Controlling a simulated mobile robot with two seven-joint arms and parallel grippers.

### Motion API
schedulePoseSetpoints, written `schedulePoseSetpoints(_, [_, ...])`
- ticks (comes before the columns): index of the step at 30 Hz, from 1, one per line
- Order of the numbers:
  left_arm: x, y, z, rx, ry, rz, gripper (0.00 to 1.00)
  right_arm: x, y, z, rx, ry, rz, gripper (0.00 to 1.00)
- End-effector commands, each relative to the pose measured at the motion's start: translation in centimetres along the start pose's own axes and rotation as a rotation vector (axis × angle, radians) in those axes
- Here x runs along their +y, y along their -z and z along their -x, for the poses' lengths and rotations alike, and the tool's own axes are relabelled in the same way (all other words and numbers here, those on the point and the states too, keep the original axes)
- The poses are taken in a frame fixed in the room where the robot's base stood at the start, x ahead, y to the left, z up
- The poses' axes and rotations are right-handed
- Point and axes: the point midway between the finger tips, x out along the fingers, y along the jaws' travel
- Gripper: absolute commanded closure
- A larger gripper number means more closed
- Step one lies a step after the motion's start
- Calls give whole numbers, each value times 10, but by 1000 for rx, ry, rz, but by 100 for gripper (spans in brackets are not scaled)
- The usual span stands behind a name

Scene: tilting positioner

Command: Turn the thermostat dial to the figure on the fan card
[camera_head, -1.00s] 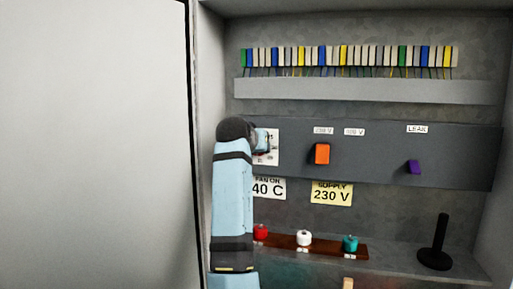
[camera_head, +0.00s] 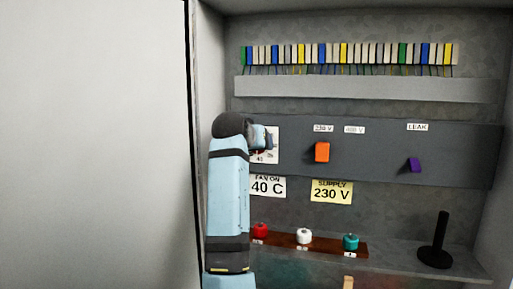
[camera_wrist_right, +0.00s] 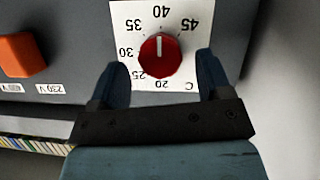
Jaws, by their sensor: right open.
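The thermostat dial is a red knob (camera_wrist_right: 160,60) with a white pointer line, on a white scale plate (camera_wrist_right: 183,20) that appears upside down in the right wrist view. The pointer line points up at the 40 mark. My right gripper (camera_wrist_right: 160,72) is open, with its fingers on either side of the knob and visible gaps between. In the head view, the right gripper (camera_head: 264,140) and forearm partly cover the scale plate (camera_head: 272,153). The fan card (camera_head: 267,187) below reads "FAN ON 40 C". My left gripper is not in view.
An orange switch (camera_head: 322,152) and a purple one (camera_head: 414,165) are on the same panel. A yellow supply card (camera_head: 331,192) reads 230 V. Red, white and teal knobs stand on a brown strip (camera_head: 282,240) below. A black post (camera_head: 440,240) stands at right.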

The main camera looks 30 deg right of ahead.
Motion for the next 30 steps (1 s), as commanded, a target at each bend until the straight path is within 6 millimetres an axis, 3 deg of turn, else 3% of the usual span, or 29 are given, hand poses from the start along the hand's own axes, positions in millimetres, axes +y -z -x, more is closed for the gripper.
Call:
schedulePoseSetpoints(9, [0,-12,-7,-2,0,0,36,-1,-2,74,0,4,-1,28])
schedulePoseSetpoints(15, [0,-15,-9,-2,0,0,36,-1,-1,106,0,2,0,28])
schedulePoseSetpoints(21, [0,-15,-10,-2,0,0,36,-1,-1,118,-2,1,1,28])
schedulePoseSetpoints(30, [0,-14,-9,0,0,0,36,0,-1,119,-2,0,1,28])
